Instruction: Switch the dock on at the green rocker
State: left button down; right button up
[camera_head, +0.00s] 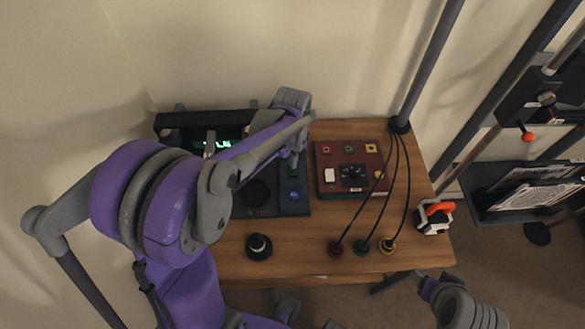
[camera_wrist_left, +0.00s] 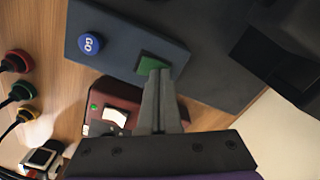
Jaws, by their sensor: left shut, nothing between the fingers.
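The dock is a dark blue-grey panel (camera_head: 240,208) on the wooden table, partly hidden by my left arm in the head view. Its green rocker (camera_wrist_left: 150,63) shows in the left wrist view near the panel's edge, close to the blue GO button (camera_wrist_left: 89,43). The GO button also shows in the head view (camera_head: 295,196). My left gripper (camera_wrist_left: 158,73) is shut and empty. Its fingertips overlap the lower edge of the rocker in the wrist view; I cannot tell whether they touch it. In the head view the left gripper (camera_head: 293,160) is over the dock's right side.
A dark red box (camera_head: 329,188) with buttons stands just right of the dock. Red, green and yellow cable plugs (camera_head: 362,246) stand at the table's front, with black cables rising behind. A black knob (camera_head: 258,246) is front left. A shelf rack (camera_head: 500,190) stands at right.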

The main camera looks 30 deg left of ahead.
pick_arm(q)
notch_tip(320, 180, up, 7)
jog(key=p, duration=0.3)
pick_arm(e)
jog(key=r, duration=0.1)
jog(key=w+r, duration=0.1)
jog(key=r, duration=0.1)
jog(key=w+r, duration=0.1)
jog(key=r, duration=0.1)
jog(key=shift+s, duration=0.15)
pick_arm(q)
jog(key=s+d+r+n+t, duration=0.1)
jog(key=s+d+n+t, duration=0.2)
jog(key=s, duration=0.4)
jog(key=s+d+r+n+t, duration=0.2)
jog(key=s+d, duration=0.1)
jog(key=s, duration=0.4)
jog(key=shift+d+n+t, duration=0.4)
